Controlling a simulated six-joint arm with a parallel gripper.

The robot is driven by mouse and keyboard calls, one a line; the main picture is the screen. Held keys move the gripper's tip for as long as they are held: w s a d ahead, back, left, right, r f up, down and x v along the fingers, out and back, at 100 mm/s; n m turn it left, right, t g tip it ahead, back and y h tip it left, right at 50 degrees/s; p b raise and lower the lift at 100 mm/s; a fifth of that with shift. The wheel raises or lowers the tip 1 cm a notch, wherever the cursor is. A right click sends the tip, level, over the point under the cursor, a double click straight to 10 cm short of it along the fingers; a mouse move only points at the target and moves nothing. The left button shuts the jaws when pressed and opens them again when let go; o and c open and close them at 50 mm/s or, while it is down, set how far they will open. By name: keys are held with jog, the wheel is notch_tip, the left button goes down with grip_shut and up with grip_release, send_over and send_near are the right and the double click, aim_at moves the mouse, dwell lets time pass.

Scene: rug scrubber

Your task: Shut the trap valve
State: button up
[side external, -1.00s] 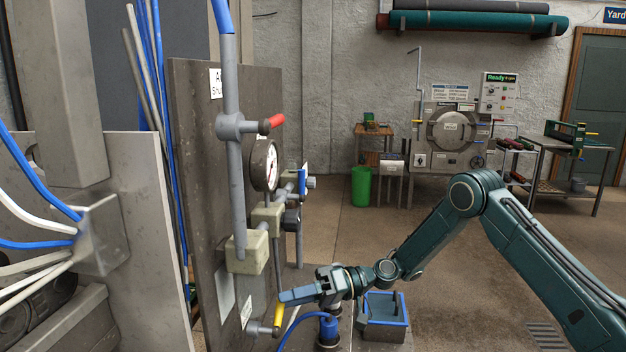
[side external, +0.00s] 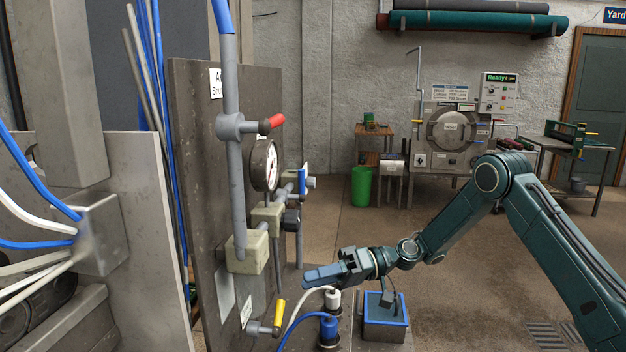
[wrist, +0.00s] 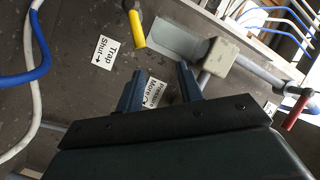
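The trap valve is a grey fitting low on the upright panel, with a yellow handle (side external: 279,313). In the side view the handle stands nearly upright. The wrist view shows the yellow handle (wrist: 137,29) beside a white label reading "Trap Shut" with an arrow (wrist: 106,52). My gripper (side external: 308,279) is to the right of the handle and a little above it, apart from it. In the wrist view my gripper (wrist: 159,88) has its two fingers spread, with nothing held between them; a "Pressure More" label (wrist: 154,93) shows behind.
A red-handled lever (side external: 270,123), a gauge (side external: 264,165) and pipe fittings (side external: 245,252) stick out from the panel (side external: 190,180) above. White and blue hoses (side external: 302,315) rise beside the valve. A blue-rimmed bin (side external: 385,332) stands below my arm. Open floor lies to the right.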

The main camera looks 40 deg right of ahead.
jog(key=shift+r, duration=1.85)
jog(key=c, duration=0.3)
jog(key=m+t+h, duration=0.5)
send_near(279, 314)
jog(key=s+d, duration=0.2)
jog(key=d, duration=0.1)
jog(key=shift+c, duration=0.2)
jog(key=shift+r, duration=0.3)
jog(key=shift+w+a, duration=0.1)
jog(key=shift+w, duration=0.05)
jog(key=shift+x, duration=6.75)
jog(key=shift+f, duration=0.15)
jog(key=shift+c, duration=0.4)
